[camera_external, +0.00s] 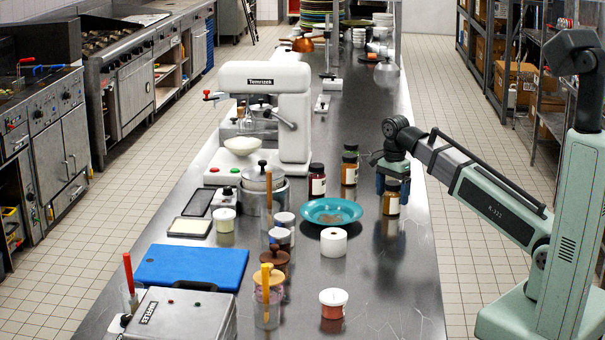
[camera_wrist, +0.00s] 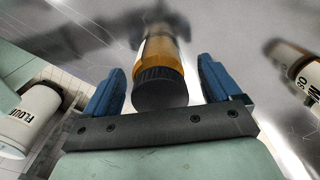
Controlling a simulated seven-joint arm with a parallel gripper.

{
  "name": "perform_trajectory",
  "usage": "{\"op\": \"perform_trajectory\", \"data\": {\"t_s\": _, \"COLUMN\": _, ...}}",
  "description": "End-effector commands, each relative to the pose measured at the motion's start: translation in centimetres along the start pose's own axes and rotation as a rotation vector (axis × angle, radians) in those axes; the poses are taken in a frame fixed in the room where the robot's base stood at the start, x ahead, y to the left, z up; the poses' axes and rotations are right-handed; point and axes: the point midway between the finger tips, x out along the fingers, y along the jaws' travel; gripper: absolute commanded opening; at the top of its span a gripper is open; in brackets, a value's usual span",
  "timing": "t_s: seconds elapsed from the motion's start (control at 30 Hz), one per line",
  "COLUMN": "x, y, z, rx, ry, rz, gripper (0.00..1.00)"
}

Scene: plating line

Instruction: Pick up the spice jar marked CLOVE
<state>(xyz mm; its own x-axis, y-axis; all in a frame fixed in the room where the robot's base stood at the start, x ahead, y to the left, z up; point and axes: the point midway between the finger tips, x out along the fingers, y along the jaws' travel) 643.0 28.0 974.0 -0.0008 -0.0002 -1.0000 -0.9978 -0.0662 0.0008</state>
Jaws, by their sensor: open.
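An amber jar with a black lid (camera_wrist: 162,62) stands between the blue fingers of my gripper (camera_wrist: 160,78) in the wrist view, with a gap on both sides. In the external view this jar (camera_external: 391,206) stands on the steel counter directly under my gripper (camera_external: 392,188), which points down. My gripper is open and empty. The jar's label cannot be read, so I cannot tell whether it is CLOVE.
A teal plate (camera_external: 312,219) and a white roll (camera_external: 333,246) are left of the jar. A white container marked FLOU, cut off, (camera_wrist: 38,108) and a labelled jar (camera_wrist: 308,78) flank my gripper. The white mixer (camera_external: 292,110) stands farther left. The counter's right edge is close.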

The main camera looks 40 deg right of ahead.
Motion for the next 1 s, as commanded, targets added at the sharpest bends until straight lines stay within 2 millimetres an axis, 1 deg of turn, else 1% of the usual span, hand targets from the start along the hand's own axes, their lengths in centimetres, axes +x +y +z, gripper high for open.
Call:
{"op": "perform_trajectory", "data": {"t_s": 0.03, "x": 0.60, "y": 0.08, "z": 0.00, "rx": 0.000, "ry": 0.000, "rz": 0.001, "gripper": 0.91}}
{"op": "perform_trajectory", "data": {"t_s": 0.13, "x": 1.31, "y": 0.05, "z": 0.00, "rx": 0.000, "ry": 0.000, "rz": 0.000, "gripper": 0.91}}
{"op": "perform_trajectory", "data": {"t_s": 0.37, "x": 1.44, "y": -0.01, "z": 0.00, "rx": 0.000, "ry": 0.000, "rz": -0.001, "gripper": 0.91}}
{"op": "perform_trajectory", "data": {"t_s": 0.4, "x": 1.43, "y": -0.02, "z": 0.00, "rx": 0.000, "ry": 0.000, "rz": -0.001, "gripper": 0.89}}
{"op": "perform_trajectory", "data": {"t_s": 1.0, "x": 1.41, "y": -0.02, "z": -0.01, "rx": 0.000, "ry": 0.000, "rz": -0.001, "gripper": 0.31}}
